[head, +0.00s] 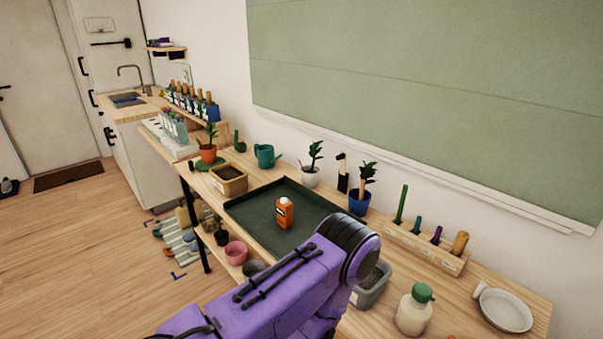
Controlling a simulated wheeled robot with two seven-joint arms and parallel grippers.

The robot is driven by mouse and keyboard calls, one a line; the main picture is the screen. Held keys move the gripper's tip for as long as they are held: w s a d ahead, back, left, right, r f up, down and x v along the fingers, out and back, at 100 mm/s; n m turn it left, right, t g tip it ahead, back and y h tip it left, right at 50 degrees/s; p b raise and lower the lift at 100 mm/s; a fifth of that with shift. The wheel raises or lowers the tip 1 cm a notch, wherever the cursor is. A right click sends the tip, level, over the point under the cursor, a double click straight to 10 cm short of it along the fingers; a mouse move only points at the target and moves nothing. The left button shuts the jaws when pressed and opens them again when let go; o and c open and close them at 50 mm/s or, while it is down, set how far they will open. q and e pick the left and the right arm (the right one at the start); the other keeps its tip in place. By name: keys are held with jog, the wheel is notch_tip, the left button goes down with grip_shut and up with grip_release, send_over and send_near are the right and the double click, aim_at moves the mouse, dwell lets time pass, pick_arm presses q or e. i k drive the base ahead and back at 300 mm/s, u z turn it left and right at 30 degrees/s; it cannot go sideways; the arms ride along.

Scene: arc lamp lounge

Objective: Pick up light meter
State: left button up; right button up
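An orange bottle with a white cap (285,213) stands on the dark tray (262,196). My purple arm crosses the lower middle of the head view, in front of the tray's near edge. Its gripper is out of sight, and my other gripper does not show either.
A white-pot plant (311,177) and a blue-pot plant (360,203) flank the dark object. A wooden tool rack (425,248), a green-capped bottle (414,309), a white dish (505,310) and a grey bin (372,286) stand to the right. A soil box (229,181) and teal watering can (264,155) are left.

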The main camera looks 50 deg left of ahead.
aim_at(284, 207)
jog(key=z, duration=0.95)
jog(key=k, duration=1.1)
jog(key=u, duration=2)
jog(key=i, duration=0.6)
jog(key=z, duration=0.25)
